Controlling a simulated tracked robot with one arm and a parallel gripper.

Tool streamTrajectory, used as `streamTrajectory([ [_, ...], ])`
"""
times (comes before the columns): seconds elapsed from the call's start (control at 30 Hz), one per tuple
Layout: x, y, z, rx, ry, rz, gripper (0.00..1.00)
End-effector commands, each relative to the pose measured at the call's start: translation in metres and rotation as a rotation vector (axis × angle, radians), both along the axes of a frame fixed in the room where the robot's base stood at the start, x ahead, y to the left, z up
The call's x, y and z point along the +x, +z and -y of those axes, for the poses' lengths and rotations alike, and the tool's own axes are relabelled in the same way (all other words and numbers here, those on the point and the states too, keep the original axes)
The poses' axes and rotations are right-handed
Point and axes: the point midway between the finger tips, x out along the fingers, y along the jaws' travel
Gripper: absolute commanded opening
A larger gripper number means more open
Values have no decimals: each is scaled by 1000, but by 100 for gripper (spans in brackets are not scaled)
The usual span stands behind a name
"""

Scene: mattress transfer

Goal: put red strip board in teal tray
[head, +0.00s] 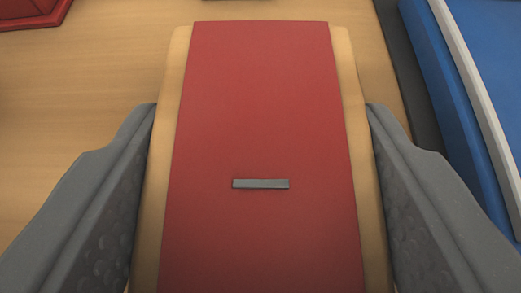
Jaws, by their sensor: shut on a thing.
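The red strip board (262,110) fills the middle of the head view. It has a wide red band along its length, light wood edges on both sides and a small grey bar on its face. My gripper (260,110) has one grey finger against each long side of the board and is shut on it. The near end of the board runs out of the bottom of the picture. No teal tray shows in this view.
A wooden surface (75,95) lies below, with clear room to the left. A red object (32,12) is cut off at the top left corner. A blue mattress-like block (480,60) with a pale strip stands at the right, beside a dark grey strip (408,75).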

Motion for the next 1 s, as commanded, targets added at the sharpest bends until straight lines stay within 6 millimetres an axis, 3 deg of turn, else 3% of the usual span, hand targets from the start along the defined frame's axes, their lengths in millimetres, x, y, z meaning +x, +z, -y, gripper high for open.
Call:
streamTrajectory([
  [0.07, 0, 0, 0, 0, 0, 0, 29],
  [0.1, 0, 0, 0, 0, 0, 0, 57],
  [0.17, 0, 0, 0, 0, 0, 0, 74],
  [0.2, 0, 0, 0, 0, 0, 0, 76],
  [0.37, 0, 1, 0, 0, 0, 0, 76],
  [0.53, 0, 17, 0, 0, -1, 3, 76],
  [1.0, -60, 46, 1, -1, 0, 2, 76],
])
